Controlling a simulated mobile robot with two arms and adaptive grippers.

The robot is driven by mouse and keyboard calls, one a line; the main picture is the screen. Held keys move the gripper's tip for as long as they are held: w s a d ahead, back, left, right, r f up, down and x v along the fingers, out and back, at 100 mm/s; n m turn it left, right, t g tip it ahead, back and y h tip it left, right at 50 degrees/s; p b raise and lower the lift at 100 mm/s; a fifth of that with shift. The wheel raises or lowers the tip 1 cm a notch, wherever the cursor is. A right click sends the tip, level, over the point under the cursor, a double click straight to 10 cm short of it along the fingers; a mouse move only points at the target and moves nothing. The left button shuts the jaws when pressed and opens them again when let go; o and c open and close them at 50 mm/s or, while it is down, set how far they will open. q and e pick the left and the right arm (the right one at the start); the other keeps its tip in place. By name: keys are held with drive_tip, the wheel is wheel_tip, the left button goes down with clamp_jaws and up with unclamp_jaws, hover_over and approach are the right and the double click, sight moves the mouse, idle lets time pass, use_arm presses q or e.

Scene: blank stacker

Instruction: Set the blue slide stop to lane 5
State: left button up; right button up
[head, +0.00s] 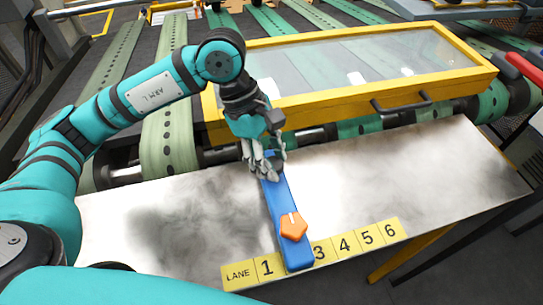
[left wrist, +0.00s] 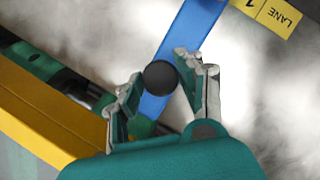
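The blue slide stop (head: 281,222) is a long flat bar lying across the pale metal table. Its orange pointer (head: 293,226) is near the front end. That end covers the lane strip (head: 335,246) between 1 and 3, hiding the number there. A round black knob (left wrist: 160,77) stands on the bar (left wrist: 186,32) toward its far end. My left gripper (head: 263,168) is over the far end of the bar. In the left wrist view, its fingers (left wrist: 160,80) are apart, one on each side of the knob. I cannot tell whether either touches it. My right gripper is out of view.
A yellow-framed clear cover (head: 355,68) with a dark handle (head: 401,103) lies just behind the table. Green perforated belts (head: 165,140) run beyond it. The metal table (head: 400,165) is clear right of the bar. Lane 5 (head: 367,237) is right of 4.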

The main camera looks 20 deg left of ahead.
use_arm(q)
clamp_jaws()
drive_tip(key=shift+w+d+f+b, duration=0.1)
drive_tip(key=shift+w+d+b, duration=0.1)
drive_tip(key=shift+d+b, duration=0.15)
drive_tip(key=w+d+b, duration=0.1)
drive_tip(key=d, duration=0.1)
drive_tip(key=w+d+b, duration=0.1)
drive_tip(key=w+d, duration=0.1)
drive_tip(key=d, duration=0.1)
drive_tip(key=w+d+b, duration=0.1)
drive_tip(key=w+d, duration=0.1)
drive_tip(key=shift+w+d+b, duration=0.15)
drive_tip(key=shift+d+b, duration=0.2)
drive_tip(key=shift+a, duration=0.15)
drive_tip(key=o, duration=0.7)
unclamp_jaws()
drive_tip(key=shift+r, duration=0.2)
drive_tip(key=v, duration=1.1)
drive_tip(key=shift+a+r, duration=0.2)
drive_tip(key=shift+r, duration=0.15)
